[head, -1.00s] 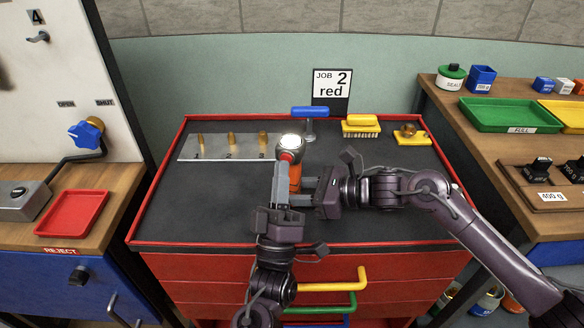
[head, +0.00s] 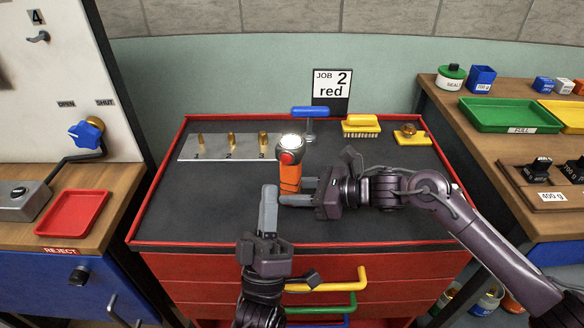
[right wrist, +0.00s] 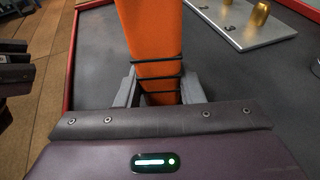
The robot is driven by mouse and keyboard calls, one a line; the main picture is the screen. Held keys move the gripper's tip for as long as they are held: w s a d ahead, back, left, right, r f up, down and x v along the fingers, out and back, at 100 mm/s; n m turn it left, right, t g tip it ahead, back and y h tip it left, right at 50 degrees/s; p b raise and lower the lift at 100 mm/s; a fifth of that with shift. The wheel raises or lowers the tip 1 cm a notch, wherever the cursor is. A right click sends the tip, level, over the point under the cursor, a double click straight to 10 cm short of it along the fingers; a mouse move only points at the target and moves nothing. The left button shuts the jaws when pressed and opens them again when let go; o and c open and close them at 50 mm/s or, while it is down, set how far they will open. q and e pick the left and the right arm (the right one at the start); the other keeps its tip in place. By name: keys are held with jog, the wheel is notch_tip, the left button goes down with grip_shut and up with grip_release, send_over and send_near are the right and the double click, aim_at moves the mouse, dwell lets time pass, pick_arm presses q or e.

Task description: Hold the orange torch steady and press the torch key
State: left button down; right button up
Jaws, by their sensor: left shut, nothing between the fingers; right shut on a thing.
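The orange torch (head: 290,178) stands upright on the dark top of the red cabinet. Its grey head (head: 289,145) has a bright white lens on top, and the round red key (head: 285,158) faces me. My right gripper (head: 297,192) is shut on the orange body from the right. In the right wrist view the torch (right wrist: 152,40), with dark bands around it, sits between the fingers. My left gripper (head: 269,190) is shut and empty, pointing up, in front and slightly left of the torch. Its tips are apart from the key.
A metal plate (head: 222,153) with several brass pieces lies behind left. A blue-handled tool (head: 310,112), a yellow brush (head: 361,127) and a yellow block with a brass knob (head: 411,138) stand behind. A card (head: 332,85) reads "JOB 2 red". The cabinet top's left front is clear.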

dwell(0.3)
jog(key=o, duration=0.8)
jog(key=shift+o, duration=0.2)
